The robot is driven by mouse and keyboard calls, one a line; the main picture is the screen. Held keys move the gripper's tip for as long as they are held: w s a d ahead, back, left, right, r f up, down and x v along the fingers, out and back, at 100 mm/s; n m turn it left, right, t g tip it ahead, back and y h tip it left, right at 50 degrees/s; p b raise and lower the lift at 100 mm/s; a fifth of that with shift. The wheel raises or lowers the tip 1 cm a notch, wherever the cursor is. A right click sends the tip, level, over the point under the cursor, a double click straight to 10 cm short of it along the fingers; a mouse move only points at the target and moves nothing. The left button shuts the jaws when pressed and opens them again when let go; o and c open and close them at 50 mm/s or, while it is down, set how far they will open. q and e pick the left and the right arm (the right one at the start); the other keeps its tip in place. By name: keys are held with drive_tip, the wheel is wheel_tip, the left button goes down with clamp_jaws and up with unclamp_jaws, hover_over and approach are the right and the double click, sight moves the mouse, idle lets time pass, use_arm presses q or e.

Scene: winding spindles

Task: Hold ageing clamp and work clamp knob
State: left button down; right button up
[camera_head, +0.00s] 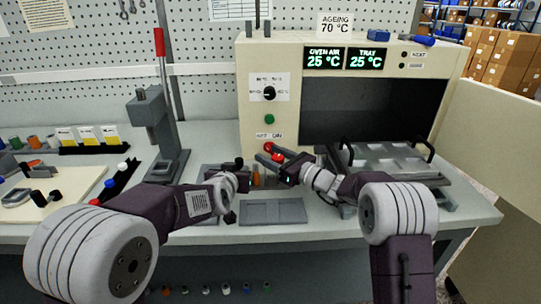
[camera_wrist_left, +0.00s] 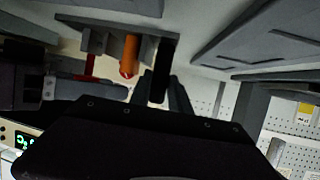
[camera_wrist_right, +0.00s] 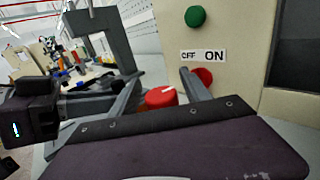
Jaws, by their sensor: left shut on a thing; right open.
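The ageing clamp (camera_wrist_left: 98,40) is a grey block with an orange cylinder (camera_wrist_left: 130,52) in it, seen in the left wrist view. A black upright handle (camera_wrist_left: 162,68) is beside the cylinder. My left gripper (camera_head: 243,178) is shut on this handle; the fingers partly hide it. A red knob with a white mark (camera_wrist_right: 160,97) lies between the fingers of my right gripper (camera_wrist_right: 160,92), which is open around it; I cannot tell whether they touch. In the head view the right gripper (camera_head: 268,158) is beside the clamp, which the grippers largely hide.
The oven (camera_head: 252,85) stands behind, its door (camera_head: 490,130) open to the right. Its red OFF/ON switch (camera_wrist_right: 204,77) is close behind a right finger. A grey tray (camera_head: 272,211) lies in front. A lever press (camera_head: 155,115) stands to the left.

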drive_tip(key=shift+w+a, duration=0.1)
clamp_jaws()
drive_tip(key=m+t+h, duration=0.1)
drive_tip(key=h, duration=0.1)
drive_tip(key=m+t+h, duration=0.1)
drive_tip(key=m, duration=0.1)
drive_tip(key=shift+w+r+t+h, duration=0.1)
drive_tip(key=shift+w+t+h, duration=0.1)
drive_tip(key=shift+t+h, duration=0.2)
drive_tip(key=shift+w+d+m+t+h, duration=0.1)
drive_tip(key=shift+d+m+t+h, duration=0.15)
drive_tip(key=shift+m+h, duration=0.25)
drive_tip(key=shift+d+m+t+h, duration=0.2)
drive_tip(key=shift+m+t+h, duration=0.1)
drive_tip(key=shift+h, duration=0.4)
unclamp_jaws()
